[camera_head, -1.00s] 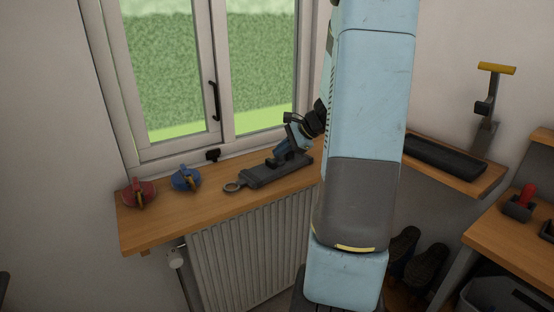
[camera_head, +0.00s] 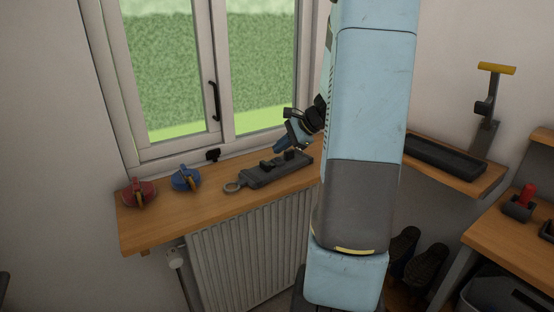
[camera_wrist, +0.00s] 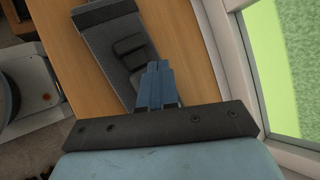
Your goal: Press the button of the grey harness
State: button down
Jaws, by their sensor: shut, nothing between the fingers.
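The grey harness (camera_head: 262,178) is a long dark grey piece with a metal ring at its left end, lying on the wooden windowsill. Dark raised parts stand on its top. In the wrist view the harness (camera_wrist: 98,22) lies ahead of the fingers, with darker raised shapes on it; I cannot tell which is the button. My gripper (camera_head: 279,149) is shut and empty, just above the harness's right half. In the wrist view the blue fingertips (camera_wrist: 155,66) are together and overlap the harness's near end, hiding part of it.
A red round item (camera_head: 138,192) and a blue one (camera_head: 185,178) sit on the windowsill (camera_head: 160,222) to the left. The window (camera_head: 180,70) stands close behind. A radiator (camera_head: 250,240) is below. A black tray (camera_head: 445,158) lies on the right shelf.

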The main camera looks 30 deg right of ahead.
aim_at(280, 158)
jog(key=shift+r, duration=0.15)
jog(key=shift+r, duration=2.35)
jog(key=shift+a+r, duration=0.1)
jog(key=shift+a, duration=0.1)
jog(key=s+a+r+n+g+h, duration=0.1)
jog(key=s+a+r+n+h, duration=0.1)
jog(key=s+a+r+n, duration=0.4)
jog(key=s+a+r+n+g+h, duration=0.1)
jog(key=s+a+n+g+h, duration=0.1)
jog(key=s+a+n, duration=0.75)
jog(key=s+a+r+n+t+h, duration=0.1)
jog(key=s+a+n+t+h, duration=0.1)
jog(key=s, duration=0.7)
jog(key=shift+a+r+n, duration=0.15)
jog(key=shift+a+n, duration=0.2)
jog(key=shift+a, duration=0.45)
